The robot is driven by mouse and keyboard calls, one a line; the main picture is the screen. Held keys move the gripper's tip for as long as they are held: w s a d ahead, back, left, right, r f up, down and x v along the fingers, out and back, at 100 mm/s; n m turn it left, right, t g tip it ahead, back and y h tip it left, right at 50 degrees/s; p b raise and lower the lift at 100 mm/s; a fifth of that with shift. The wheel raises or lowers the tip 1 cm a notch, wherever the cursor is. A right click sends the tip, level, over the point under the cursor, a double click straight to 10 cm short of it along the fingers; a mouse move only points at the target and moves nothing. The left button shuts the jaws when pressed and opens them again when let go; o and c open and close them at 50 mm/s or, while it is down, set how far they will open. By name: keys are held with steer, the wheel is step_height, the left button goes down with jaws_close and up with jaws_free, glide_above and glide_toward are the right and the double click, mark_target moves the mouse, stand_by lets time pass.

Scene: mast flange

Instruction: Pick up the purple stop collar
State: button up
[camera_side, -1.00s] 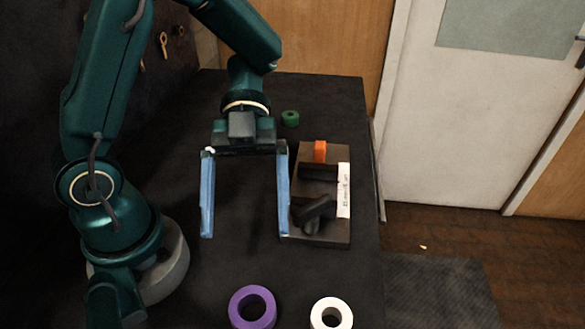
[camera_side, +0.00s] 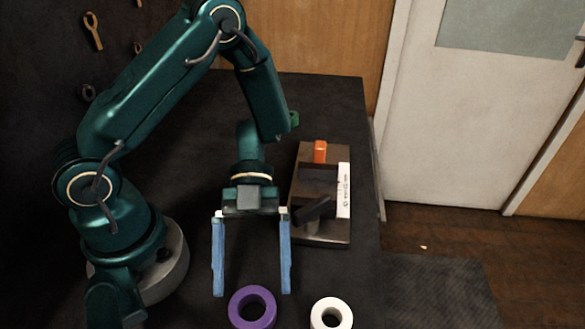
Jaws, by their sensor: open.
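The purple stop collar (camera_side: 240,311) is a thick ring lying on the dark table near the front edge of the picture. My gripper (camera_side: 252,294) has two long blue fingers pointing down, spread wide apart with nothing between them. In the picture the fingertips are just above and behind the collar, one toward each side of it. How high they are over the table I cannot tell.
A white ring (camera_side: 320,315) lies right of the purple collar. A brown fixture block (camera_side: 330,235) with an orange piece (camera_side: 320,151), dark parts and a white label stands behind, right of my gripper. A green part (camera_side: 294,120) is partly hidden by my arm. Tools hang on the left wall.

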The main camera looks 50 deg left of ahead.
mark_target(252, 310)
steer(key=x, duration=0.4)
steer(key=shift+s+d+f, duration=0.15)
steer(key=shift+s+d, duration=0.05)
steer(key=c, duration=1.3)
steer(key=shift+o, duration=0.2)
steer(key=shift+r, duration=0.2)
